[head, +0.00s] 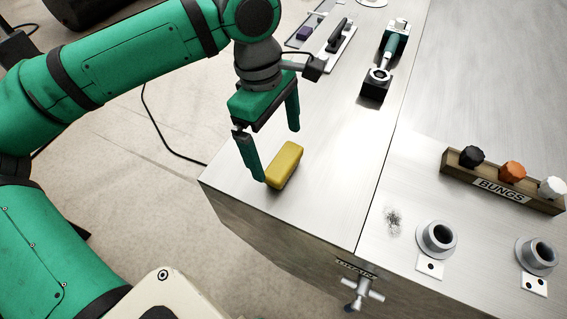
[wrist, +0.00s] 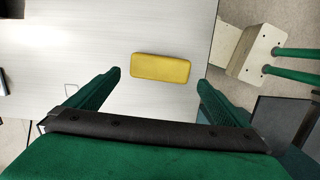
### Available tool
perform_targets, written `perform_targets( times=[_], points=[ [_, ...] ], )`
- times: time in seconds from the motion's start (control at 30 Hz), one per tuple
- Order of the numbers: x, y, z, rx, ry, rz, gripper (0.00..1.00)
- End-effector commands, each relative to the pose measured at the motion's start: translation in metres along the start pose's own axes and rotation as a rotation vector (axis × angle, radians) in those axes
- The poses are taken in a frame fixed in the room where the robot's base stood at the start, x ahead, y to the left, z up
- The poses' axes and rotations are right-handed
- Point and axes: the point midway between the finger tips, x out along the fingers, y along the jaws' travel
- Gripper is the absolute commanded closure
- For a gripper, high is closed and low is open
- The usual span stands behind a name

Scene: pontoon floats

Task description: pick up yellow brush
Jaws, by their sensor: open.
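The yellow brush (head: 284,165) is a rounded yellow block lying on the metal top near its front left edge. It also shows in the wrist view (wrist: 160,68), lying crosswise ahead of the fingers. My gripper (head: 281,155) is open and empty, pointing down at the brush. In the wrist view the brush lies beyond the gap between the two fingertips (wrist: 160,82). I see no contact. The brush's underside is hidden.
A wooden rack labelled BUNGS (head: 487,187) holds black, orange and white bungs at the right. Two metal fittings (head: 437,238) stand in front of it. A black block with a green-handled tool (head: 377,84) and a black-handled float (head: 338,38) lie farther back. The middle top is clear.

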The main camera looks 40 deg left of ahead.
Motion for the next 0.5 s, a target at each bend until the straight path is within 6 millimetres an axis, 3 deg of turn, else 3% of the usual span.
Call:
perform_targets(
  times=[0.17,0.5],
  points=[
    [0.011,0.000,0.004,0.003,-0.002,-0.001,0.00],
    [0.052,-0.002,0.009,0.004,-0.002,0.000,0.00]
  ],
)
